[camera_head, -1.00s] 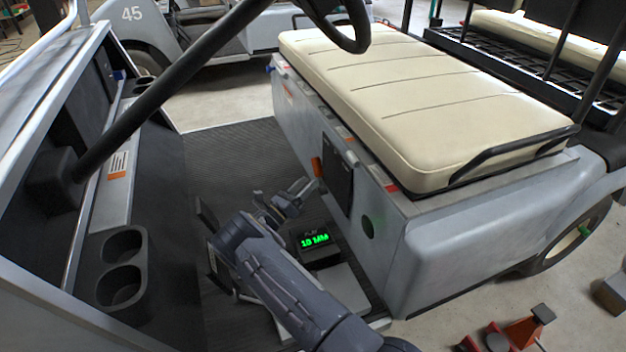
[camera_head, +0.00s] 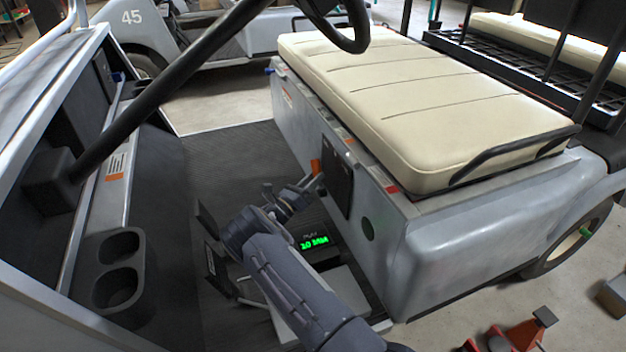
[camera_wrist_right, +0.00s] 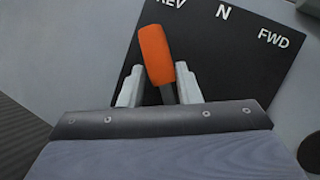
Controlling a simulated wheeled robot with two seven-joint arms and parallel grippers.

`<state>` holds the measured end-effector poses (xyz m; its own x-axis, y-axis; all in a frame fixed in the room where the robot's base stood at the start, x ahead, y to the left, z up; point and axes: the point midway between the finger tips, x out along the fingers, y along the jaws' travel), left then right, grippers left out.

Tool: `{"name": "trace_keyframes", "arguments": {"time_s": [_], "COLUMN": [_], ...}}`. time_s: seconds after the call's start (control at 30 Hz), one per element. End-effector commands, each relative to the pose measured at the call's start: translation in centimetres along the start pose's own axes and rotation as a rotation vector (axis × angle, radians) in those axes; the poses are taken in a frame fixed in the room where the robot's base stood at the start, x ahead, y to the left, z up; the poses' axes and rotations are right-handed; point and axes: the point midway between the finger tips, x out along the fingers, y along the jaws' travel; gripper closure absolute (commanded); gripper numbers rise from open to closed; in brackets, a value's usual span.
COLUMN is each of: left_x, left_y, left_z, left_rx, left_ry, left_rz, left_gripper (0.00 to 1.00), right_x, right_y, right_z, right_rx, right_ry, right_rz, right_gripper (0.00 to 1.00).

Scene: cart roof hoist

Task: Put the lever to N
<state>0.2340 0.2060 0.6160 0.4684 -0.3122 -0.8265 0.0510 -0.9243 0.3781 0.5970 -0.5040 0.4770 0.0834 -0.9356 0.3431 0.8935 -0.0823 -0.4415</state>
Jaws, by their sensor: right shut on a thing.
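The lever has an orange grip (camera_wrist_right: 156,55) on a dark stem and stands out from a black plate (camera_wrist_right: 215,60) marked REV, N and FWD. In the right wrist view it tilts left, to the REV side of N. In the head view the orange lever (camera_head: 316,166) shows at the black plate (camera_head: 338,178) on the seat base's front. My right gripper (camera_head: 313,184) reaches it from below. My left gripper is out of view.
The cream seat (camera_head: 420,95) lies above the plate. The steering column (camera_head: 170,95) crosses the upper left. A green-lit display (camera_head: 314,243) sits beside my right arm near the floor. The dark cart floor (camera_head: 235,160) is open beyond the gripper.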

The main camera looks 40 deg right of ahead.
Motion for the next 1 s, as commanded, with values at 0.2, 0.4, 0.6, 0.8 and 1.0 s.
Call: {"name": "trace_keyframes", "arguments": {"time_s": [0.2,0.4,0.6,0.8,1.0], "left_x": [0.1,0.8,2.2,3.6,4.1], "left_y": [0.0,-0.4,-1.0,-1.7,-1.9], "left_z": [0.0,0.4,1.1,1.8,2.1], "left_rx": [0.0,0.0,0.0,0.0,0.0], "left_ry": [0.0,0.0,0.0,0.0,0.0], "left_rz": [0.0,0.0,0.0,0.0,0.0], "left_gripper": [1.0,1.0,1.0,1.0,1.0], "right_x": [-0.1,-0.2,-0.3,-0.4,-0.5], "right_y": [0.0,-0.1,-0.6,-1.3,-2.1], "right_z": [-0.1,-0.1,-0.2,-0.1,0.0], "right_rx": [0.003,0.046,0.153,0.29,0.416], "right_ry": [-0.001,-0.011,-0.036,-0.065,-0.092], "right_rz": [-0.001,-0.024,-0.081,-0.153,-0.22], "right_gripper": [1.0,1.0,1.0,1.0,1.0]}}
